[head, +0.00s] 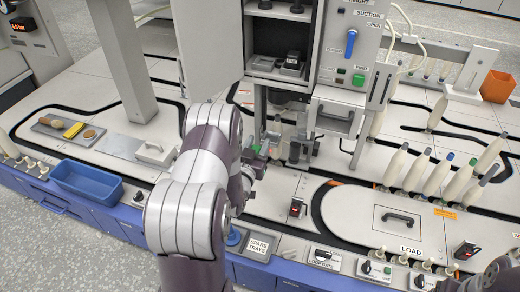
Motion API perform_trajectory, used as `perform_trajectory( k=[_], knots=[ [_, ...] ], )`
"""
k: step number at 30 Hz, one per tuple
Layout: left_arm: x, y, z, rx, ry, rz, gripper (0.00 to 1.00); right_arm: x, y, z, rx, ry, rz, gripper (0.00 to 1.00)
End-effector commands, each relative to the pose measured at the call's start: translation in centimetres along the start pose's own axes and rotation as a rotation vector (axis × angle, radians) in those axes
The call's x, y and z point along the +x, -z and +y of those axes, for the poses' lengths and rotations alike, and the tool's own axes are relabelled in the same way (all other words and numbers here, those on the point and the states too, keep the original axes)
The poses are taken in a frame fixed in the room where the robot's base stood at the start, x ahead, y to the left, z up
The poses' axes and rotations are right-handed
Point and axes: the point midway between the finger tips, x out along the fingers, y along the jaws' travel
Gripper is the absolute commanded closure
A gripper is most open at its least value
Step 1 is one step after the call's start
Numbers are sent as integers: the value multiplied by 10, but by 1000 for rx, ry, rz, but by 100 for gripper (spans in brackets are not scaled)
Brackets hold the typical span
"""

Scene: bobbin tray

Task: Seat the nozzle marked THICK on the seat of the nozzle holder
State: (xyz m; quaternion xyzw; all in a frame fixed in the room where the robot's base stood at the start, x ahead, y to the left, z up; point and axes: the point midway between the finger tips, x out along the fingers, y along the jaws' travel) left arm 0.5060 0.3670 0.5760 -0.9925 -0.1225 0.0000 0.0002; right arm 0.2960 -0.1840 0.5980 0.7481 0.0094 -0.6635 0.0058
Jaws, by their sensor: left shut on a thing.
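My left gripper (262,152) is low in front of the machine's open work bay, partly hidden by its own wrist. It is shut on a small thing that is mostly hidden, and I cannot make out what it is. Dark block-like parts (292,64) sit on the open shelf of the machine, behind and above the gripper. No THICK marking is readable, and I cannot tell which part is the nozzle or the holder's seat. My right gripper is not in view; only a bit of my right arm shows at the bottom right corner.
Pale bobbins stand close to the left gripper, one just right of it (277,138). More bobbins (437,174) stand at the right. A blue bin (87,180) and a tray (62,131) with small items are at the left. An orange box (497,87) is far right.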

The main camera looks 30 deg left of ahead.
Motion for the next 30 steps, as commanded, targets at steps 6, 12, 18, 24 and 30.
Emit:
perform_trajectory(
  k=[6,12,18,24,30],
  knots=[
    [12,-7,3,1,-11,3,88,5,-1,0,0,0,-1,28],
    [44,-8,3,1,-11,4,88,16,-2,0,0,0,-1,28],
    [77,-9,4,1,-11,4,88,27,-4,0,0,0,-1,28],
    [110,-9,4,0,-11,3,88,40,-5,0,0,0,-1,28],
    [139,-9,4,1,-11,3,88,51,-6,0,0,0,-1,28]
  ],
)
